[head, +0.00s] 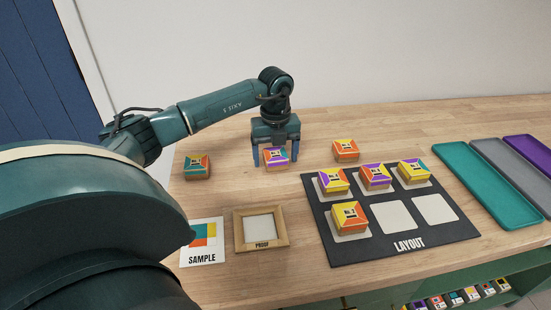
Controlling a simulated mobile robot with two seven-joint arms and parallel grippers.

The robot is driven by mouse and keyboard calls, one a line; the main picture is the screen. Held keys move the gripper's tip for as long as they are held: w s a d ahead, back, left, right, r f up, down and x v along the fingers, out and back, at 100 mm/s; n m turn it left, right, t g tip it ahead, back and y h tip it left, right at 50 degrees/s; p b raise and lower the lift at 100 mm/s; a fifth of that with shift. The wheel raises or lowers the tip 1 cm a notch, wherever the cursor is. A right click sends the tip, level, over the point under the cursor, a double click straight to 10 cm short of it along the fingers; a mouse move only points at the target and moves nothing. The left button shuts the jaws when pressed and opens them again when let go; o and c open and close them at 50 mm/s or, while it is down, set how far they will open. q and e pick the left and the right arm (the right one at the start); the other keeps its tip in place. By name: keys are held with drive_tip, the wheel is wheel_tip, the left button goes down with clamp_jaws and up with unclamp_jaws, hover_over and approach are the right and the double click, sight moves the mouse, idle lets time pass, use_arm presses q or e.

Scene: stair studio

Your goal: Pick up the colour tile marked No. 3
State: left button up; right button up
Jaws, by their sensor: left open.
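My left gripper (276,160) is open and points down over the table's left part. Its two fingers stand on either side of a purple, white and orange tile (276,156), with a small gap at each side. The tile sits on the table. Other colour tiles are a teal and orange one (197,166) to the left and an orange and yellow one (346,150) to the right. Several more stand on the layout board (405,245). The tile numbers are too small to read, so I cannot tell which is No. 3. My right gripper is out of view.
A sample card (203,257) and a wooden proof frame (283,240) lie at the front left. The layout board has two bare white squares. Teal (485,182), grey and purple trays lie at the right. The back of the wooden table (440,122) is clear.

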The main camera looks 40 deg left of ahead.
use_arm(q)
drive_tip(key=c, duration=1.1)
drive_tip(key=shift+r, duration=0.1)
